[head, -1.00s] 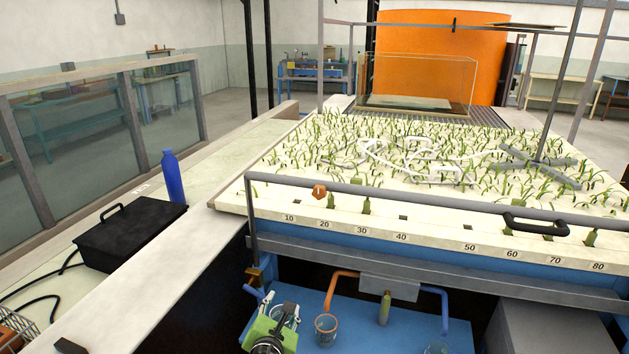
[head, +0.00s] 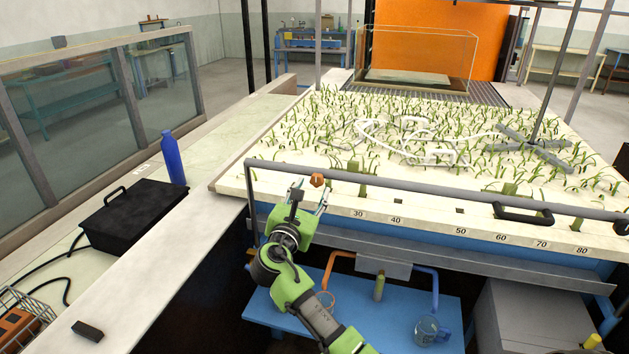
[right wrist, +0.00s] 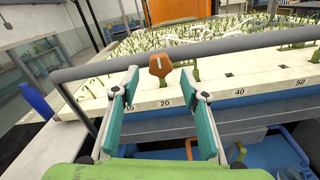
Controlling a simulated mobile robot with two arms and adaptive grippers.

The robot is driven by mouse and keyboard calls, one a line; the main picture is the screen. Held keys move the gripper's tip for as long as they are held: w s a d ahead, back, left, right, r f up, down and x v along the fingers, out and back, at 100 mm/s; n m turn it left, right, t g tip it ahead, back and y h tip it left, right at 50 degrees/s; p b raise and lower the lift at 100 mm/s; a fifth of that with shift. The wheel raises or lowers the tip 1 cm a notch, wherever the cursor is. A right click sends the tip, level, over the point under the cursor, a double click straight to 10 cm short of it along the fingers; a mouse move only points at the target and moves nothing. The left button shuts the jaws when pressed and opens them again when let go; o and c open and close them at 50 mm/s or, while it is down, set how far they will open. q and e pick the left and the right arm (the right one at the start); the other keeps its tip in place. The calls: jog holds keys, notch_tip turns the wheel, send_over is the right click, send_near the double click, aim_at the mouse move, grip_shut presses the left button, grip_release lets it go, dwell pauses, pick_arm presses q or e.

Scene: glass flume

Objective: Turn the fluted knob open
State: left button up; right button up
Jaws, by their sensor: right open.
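The fluted knob (head: 317,180) is a small orange-brown knob at the front edge of the planted sand bed, near the rail's left part. It also shows in the right wrist view (right wrist: 160,65), with a pale mark on its face. My right gripper (head: 309,198), green and black, is open just in front of and below the knob in the head view. In the right wrist view its two teal fingers (right wrist: 160,88) stand apart, with the knob beyond and between their tips. I see no contact. My left gripper is not in view.
A grey rail (head: 430,192) runs along the bed's front, with a black handle (head: 523,214) further right. A blue bottle (head: 173,158) and black box (head: 133,215) stand left.

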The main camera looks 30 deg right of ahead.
aim_at(315, 183)
jog(key=shift+x, duration=1.6)
jog(key=c, duration=1.1)
